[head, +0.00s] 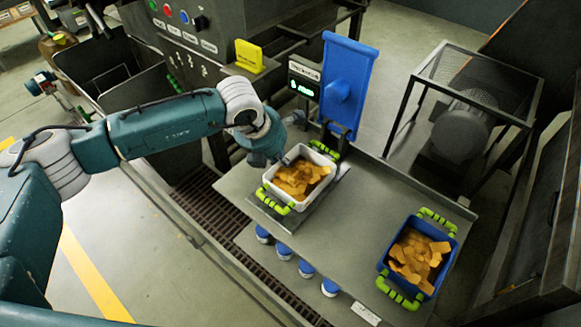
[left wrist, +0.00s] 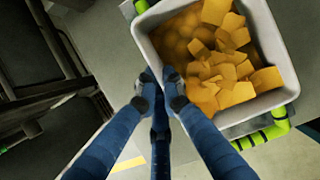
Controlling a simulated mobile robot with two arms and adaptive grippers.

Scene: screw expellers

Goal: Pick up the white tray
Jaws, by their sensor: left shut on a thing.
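The white tray (head: 286,198), filled with orange-brown chunks (head: 301,178), is upright at the left part of the metal table. It has bright green handles at two ends. It also shows in the left wrist view (left wrist: 238,117). My left gripper (head: 283,161) is at the tray's back-left side. In the left wrist view its fingers (left wrist: 161,84) are shut on the tray's rim, between the handles. I cannot tell whether the tray's bottom touches the surface under it. My right gripper is not in view.
A blue tray (head: 448,263) of similar chunks stands at the right of the table (head: 345,248). Behind the white tray are a blue upright panel (head: 348,75), a small display (head: 303,83) and a yellow sign (head: 249,56). A caged motor (head: 460,130) stands at the back right.

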